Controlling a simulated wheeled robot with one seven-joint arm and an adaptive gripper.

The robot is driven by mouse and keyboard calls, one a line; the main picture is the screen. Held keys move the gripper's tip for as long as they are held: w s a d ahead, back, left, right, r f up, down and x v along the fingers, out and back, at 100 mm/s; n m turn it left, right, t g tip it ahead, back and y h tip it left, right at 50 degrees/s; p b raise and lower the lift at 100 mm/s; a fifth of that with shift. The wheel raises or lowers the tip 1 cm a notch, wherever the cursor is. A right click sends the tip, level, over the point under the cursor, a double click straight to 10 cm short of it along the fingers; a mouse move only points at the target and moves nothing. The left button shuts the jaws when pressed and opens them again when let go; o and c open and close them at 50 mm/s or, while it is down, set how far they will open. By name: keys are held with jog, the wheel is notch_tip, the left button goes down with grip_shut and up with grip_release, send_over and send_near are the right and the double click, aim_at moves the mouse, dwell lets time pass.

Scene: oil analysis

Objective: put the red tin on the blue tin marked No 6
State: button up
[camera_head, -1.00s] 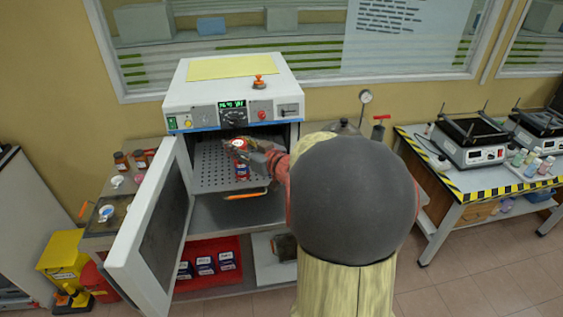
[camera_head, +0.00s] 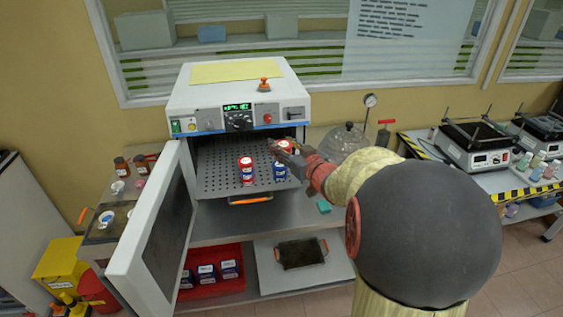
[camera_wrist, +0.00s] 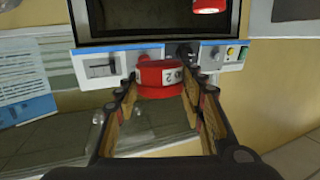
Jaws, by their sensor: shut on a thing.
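My gripper (camera_head: 288,152) is at the oven's mouth, shut on a red tin (camera_head: 283,147). The wrist view shows the red tin (camera_wrist: 160,78) between the fingers, with a white label that seems to read "No 2". Just below it in the head view, a blue tin (camera_head: 280,171) with a white label stands on the perforated oven shelf; its number is too small to read. I cannot tell whether the two tins touch. To the left stands another tin or stack (camera_head: 246,171), red with some blue and white.
The oven door (camera_head: 150,230) stands open on the left. The perforated shelf (camera_head: 217,183) is bare on its left side. A dark plate with orange handles (camera_head: 301,253) lies on the lower board. A glass dome (camera_head: 343,142) stands right of the oven.

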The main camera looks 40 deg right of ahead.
jog(key=b, duration=0.2)
send_over(280, 164)
jog(key=f, duration=0.6)
jog(key=shift+s+a+f, duration=0.15)
jog(key=shift+a, duration=0.05)
jog(key=shift+w+d+f+b, duration=0.15)
jog(key=shift+f+b, duration=0.15)
jog(key=shift+f, duration=0.6)
jog(key=shift+w+d+f+b, duration=0.1)
jog(key=shift+f+b, duration=0.15)
jog(key=shift+f, duration=0.65)
jog(key=shift+f, duration=0.2)
jog(key=o, duration=1.2)
